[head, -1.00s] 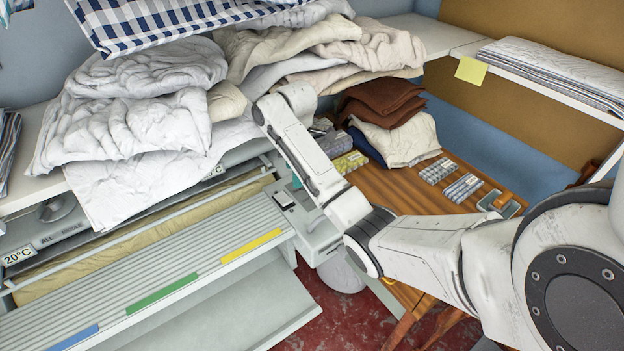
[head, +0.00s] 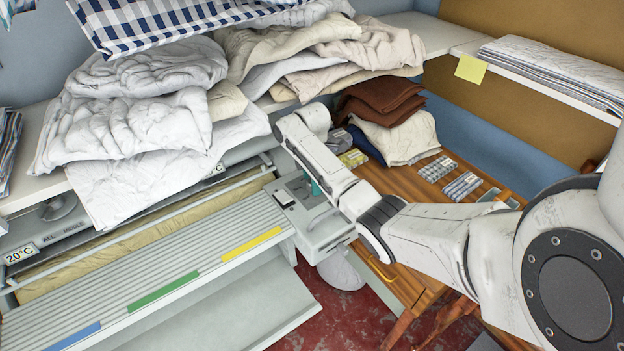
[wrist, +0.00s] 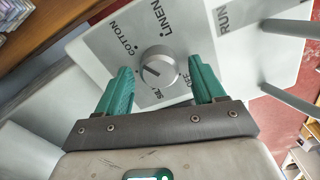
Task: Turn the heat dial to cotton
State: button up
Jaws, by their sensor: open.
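The heat dial (wrist: 160,66), a round grey knob, sits on a light grey panel (wrist: 222,58) in the wrist view. COTTON is printed at its upper left, LINEN above it, and SILK and OFF below, partly hidden. A dark mark on the knob seems to point to the left; its exact setting is hard to tell. My gripper (wrist: 161,72) is open, its two green fingers on either side of the dial with gaps. In the head view a green finger (head: 313,187) shows over the control box (head: 324,232); my arm hides the dial there.
The ironer's slatted feed table (head: 165,265) with colour strips lies left of the box. A wooden table (head: 405,185) with folded cloths (head: 405,140) stands behind my arm. White linen (head: 150,120) is piled on the shelf. RUN lettering (wrist: 230,15) is on the panel's right.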

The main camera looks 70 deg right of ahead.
jog(key=shift+f, duration=0.3)
jog(key=shift+c, duration=0.5)
jog(key=c, duration=1)
jog(key=shift+o, duration=0.2)
